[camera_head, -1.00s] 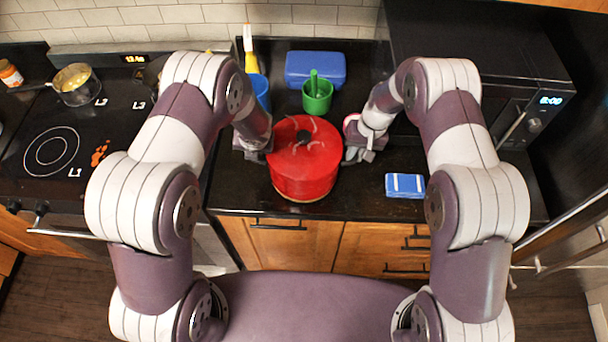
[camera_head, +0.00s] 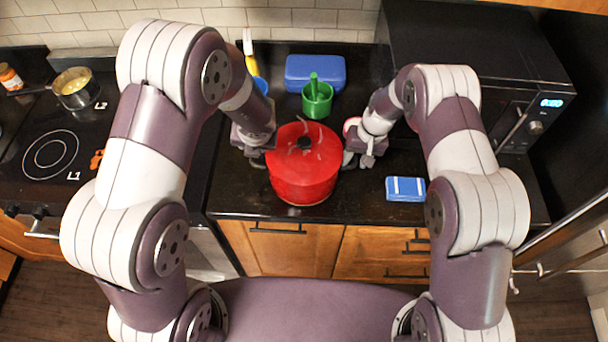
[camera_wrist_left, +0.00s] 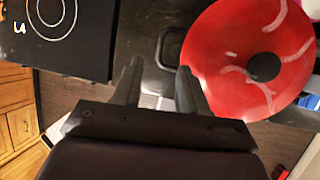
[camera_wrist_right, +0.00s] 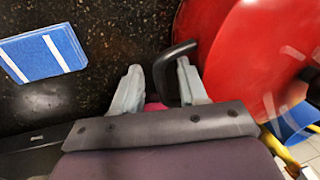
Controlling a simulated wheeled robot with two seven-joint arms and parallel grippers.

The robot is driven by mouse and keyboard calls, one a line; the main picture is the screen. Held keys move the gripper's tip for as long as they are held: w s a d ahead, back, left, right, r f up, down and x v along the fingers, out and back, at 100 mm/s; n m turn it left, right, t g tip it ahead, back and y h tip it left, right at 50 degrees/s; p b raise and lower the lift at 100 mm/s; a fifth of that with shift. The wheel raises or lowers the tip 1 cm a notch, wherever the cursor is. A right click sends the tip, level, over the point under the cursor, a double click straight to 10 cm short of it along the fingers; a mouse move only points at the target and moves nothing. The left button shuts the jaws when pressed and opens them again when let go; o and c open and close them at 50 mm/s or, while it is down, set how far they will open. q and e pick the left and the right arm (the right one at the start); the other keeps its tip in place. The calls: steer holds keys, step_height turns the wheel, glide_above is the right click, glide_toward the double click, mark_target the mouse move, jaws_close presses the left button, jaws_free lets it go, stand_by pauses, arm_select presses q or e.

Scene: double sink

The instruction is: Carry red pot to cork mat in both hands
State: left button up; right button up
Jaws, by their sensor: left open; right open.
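The red pot (camera_head: 300,178), with a red lid and dark knob, stands on the dark counter between my grippers. My left gripper (camera_head: 260,158) is open at its left side; in the left wrist view its fingers (camera_wrist_left: 158,85) point at a dark side handle (camera_wrist_left: 170,45), which lies just beyond the tips. My right gripper (camera_head: 357,160) is open at the pot's right side; in the right wrist view its fingers (camera_wrist_right: 158,82) straddle part of the other dark handle (camera_wrist_right: 170,65), close to one finger. I cannot make out a cork mat.
A green cup (camera_head: 317,100) and a blue box (camera_head: 315,72) stand behind the pot. A blue-and-white sponge (camera_head: 405,189) lies to the right, near a microwave (camera_head: 470,75). The stove (camera_head: 50,150) at left bears a small saucepan (camera_head: 75,88).

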steer(key=shift+w+r, duration=0.1)
steer(key=shift+r, duration=0.2)
arm_select(q)
steer(key=shift+s+r, duration=0.15)
steer(key=shift+r, duration=0.4)
arm_select(e)
step_height(320, 180, up, 11)
steer(key=d, duration=0.2)
steer(key=shift+d, duration=0.15)
